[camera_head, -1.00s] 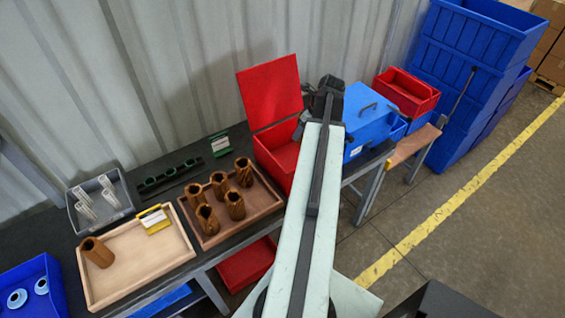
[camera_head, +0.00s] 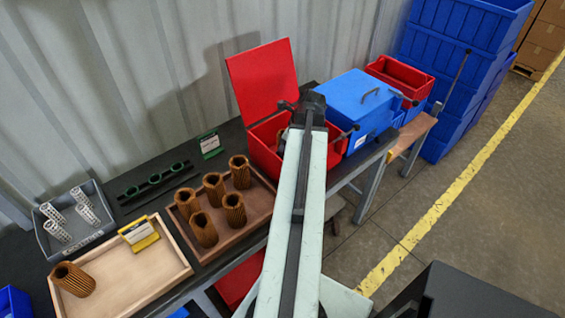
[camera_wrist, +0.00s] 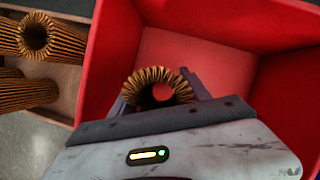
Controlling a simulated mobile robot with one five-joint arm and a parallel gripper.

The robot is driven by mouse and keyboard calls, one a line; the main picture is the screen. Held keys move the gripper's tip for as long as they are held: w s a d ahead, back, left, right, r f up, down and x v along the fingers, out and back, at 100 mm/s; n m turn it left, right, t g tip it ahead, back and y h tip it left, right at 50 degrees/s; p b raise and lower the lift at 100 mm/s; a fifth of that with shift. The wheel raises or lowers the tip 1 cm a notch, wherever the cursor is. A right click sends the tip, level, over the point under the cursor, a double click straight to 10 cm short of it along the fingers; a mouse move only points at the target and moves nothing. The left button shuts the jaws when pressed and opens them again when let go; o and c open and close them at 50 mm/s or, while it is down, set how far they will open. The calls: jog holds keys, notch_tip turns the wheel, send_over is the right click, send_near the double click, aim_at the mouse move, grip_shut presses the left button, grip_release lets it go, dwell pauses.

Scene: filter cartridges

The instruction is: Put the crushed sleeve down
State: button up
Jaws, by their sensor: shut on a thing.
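A brown pleated sleeve (camera_wrist: 158,78) is held upright between the fingers of my gripper (camera_wrist: 160,92), its open round end facing the wrist camera. My gripper is shut on it. In the wrist view, the sleeve is over or inside the open red bin (camera_wrist: 118,70); its lower end is hidden, so I cannot tell if it touches the floor of the bin. I cannot make out any crushing. In the head view, the red bin (camera_head: 262,142) has its lid raised, and my arm hides the held sleeve and most of the gripper.
A brown tray (camera_head: 236,238) with several pleated sleeves stands left of the bin. A pale tray (camera_head: 150,270) holds one sleeve and a yellow card holder (camera_head: 139,234). A closed blue box (camera_head: 358,110) stands close on the right. The raised red lid (camera_head: 262,85) is behind.

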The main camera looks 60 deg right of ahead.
notch_tip(320, 180, down, 4)
jog(key=b, duration=0.4)
jog(key=shift+r, duration=0.25)
jog(key=shift+f, duration=0.2)
jog(key=o, duration=1.5)
jog(key=shift+r, duration=0.1)
jog(key=shift+s+r+p, duration=0.1)
jog(key=shift+r+p, duration=0.4)
jog(key=shift+p, duration=0.15)
jog(key=p+v, duration=1)
jog(key=v, duration=0.1)
jog(key=shift+s, duration=0.15)
